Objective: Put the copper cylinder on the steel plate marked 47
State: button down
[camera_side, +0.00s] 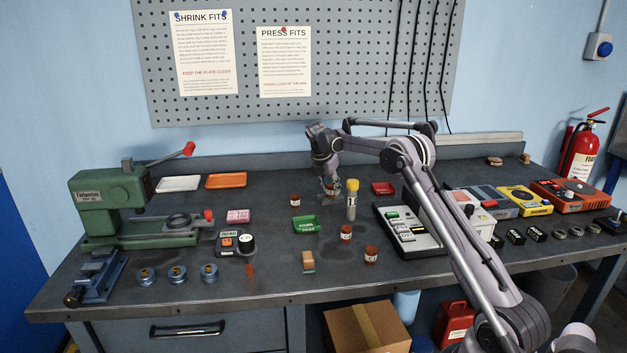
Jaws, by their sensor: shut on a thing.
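My gripper (329,188) is above the middle of the bench, pointing down, left of the yellow-capped tube (352,201). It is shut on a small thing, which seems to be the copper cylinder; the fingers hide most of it. I cannot tell whether it touches the bench. I cannot read a 47 on any plate at this size. Small pale plates lie on a grey panel (422,237) right of the gripper, but their marks are too small to read.
Small red-brown labelled jars (346,232) stand near the gripper, with a green tray (306,225) in front and a red tray (383,188) to the right. A green press (112,195) is at the left. Front middle of the bench (330,280) is mostly clear.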

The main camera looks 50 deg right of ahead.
jog(key=c, duration=1.1)
grip_release()
jog(key=shift+o, duration=0.2)
jog(key=v, duration=1.2)
jog(key=s+a+r+m+t, duration=0.25)
jog(key=a+r+m, duration=0.2)
jog(key=a, duration=0.65)
jog(key=s+a+f+m+t+y, duration=0.1)
jog(key=s+a+m+t+y, duration=0.2)
jog(key=s+a+m, duration=1)
jog(key=s+a+f+t+y, duration=0.1)
jog(key=s+a+f, duration=0.6)
jog(key=s+a, duration=0.3)
jog(key=shift+s+t+y, duration=0.3)
jog(key=shift+s+t, duration=0.05)
jog(key=shift+s, duration=0.35)
jog(key=shift+f+m, duration=0.1)
jog(key=shift+m, duration=0.15)
